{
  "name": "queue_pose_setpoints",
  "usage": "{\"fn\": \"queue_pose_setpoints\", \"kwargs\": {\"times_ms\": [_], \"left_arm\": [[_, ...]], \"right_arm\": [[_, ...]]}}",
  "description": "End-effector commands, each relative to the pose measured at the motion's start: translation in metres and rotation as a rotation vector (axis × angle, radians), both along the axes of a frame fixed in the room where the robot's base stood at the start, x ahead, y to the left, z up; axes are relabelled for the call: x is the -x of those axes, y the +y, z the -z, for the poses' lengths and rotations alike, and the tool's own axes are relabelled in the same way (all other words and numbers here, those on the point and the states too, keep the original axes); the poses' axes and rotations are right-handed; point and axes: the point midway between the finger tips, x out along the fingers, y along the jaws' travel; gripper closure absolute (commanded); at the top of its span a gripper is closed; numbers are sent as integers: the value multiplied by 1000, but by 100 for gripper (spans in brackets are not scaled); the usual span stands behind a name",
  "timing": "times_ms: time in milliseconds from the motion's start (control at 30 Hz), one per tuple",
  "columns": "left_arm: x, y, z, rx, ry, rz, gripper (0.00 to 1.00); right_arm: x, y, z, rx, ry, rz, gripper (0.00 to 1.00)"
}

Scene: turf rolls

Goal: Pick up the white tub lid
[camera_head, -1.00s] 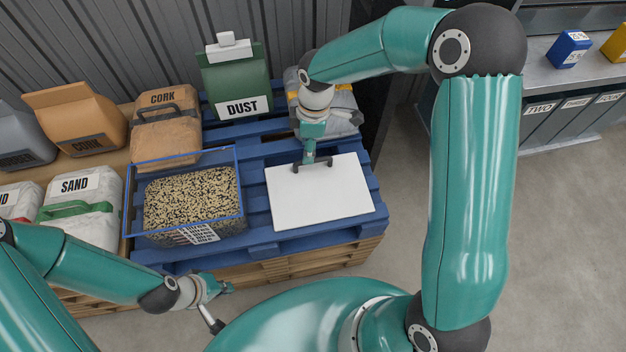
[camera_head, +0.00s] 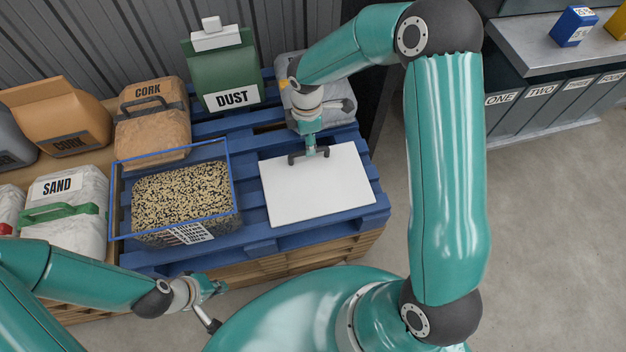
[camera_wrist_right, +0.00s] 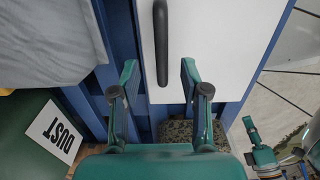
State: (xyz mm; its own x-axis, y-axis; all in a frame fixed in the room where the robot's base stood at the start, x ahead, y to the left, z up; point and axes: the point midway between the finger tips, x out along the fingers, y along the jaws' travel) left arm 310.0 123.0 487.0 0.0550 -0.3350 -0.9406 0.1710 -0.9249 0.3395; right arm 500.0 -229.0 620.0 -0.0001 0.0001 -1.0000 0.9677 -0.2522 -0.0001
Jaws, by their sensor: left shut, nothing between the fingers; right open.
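The white tub lid (camera_head: 322,192) lies flat on the blue pallet, right of the clear tub of grain (camera_head: 170,237). Its dark bar handle (camera_wrist_right: 161,40) runs up the middle of the right wrist view; it is partly hidden by my gripper in the head view. My right gripper (camera_head: 310,150) is over the lid's far edge. In the right wrist view its open fingers (camera_wrist_right: 158,76) show on either side of the handle's near end, with no visible contact. My left gripper (camera_head: 218,288) is shut and empty, low in front of the pallet.
A green DUST bag (camera_head: 222,75) and a grey bag (camera_head: 335,105) stand behind the lid. A CORK sack (camera_head: 150,135) and a SAND bag (camera_head: 75,210) stand to the left. Labelled bins (camera_head: 540,110) are under a bench at right. Floor right of the pallet is clear.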

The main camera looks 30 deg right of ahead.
Motion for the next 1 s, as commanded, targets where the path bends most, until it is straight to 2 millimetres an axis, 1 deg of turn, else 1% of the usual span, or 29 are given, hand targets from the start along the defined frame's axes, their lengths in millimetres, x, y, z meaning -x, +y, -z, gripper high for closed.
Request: {"fn": "queue_pose_setpoints", "kwargs": {"times_ms": [167, 300, 400, 667, 767, 800, 933, 967, 1000], "left_arm": [[0, 0, 4, 0, 0, 0, 100], [0, 0, 8, 0, 0, 0, 100], [0, 0, 9, 0, 0, 0, 100], [0, 0, 9, 0, 0, 0, 100], [0, 0, 9, 0, 0, 0, 100], [0, 0, 9, 0, 0, 0, 100], [0, 0, 9, 0, 0, 0, 100], [0, 0, 9, 0, 0, 0, 100], [0, 0, 9, 0, 0, 0, 100]], "right_arm": [[1, -1, 17, 0, 3, -1, 54], [2, -2, 38, 0, 3, 0, 54], [2, -2, 49, 0, 3, 0, 54], [1, -2, 51, 0, 0, 1, 54], [1, -2, 51, 0, 0, 1, 69], [1, -2, 51, 0, 0, 1, 76], [1, -2, 51, 0, 0, 0, 98], [1, -2, 51, 0, 0, 0, 100], [1, -2, 51, 0, 0, 0, 100]]}}
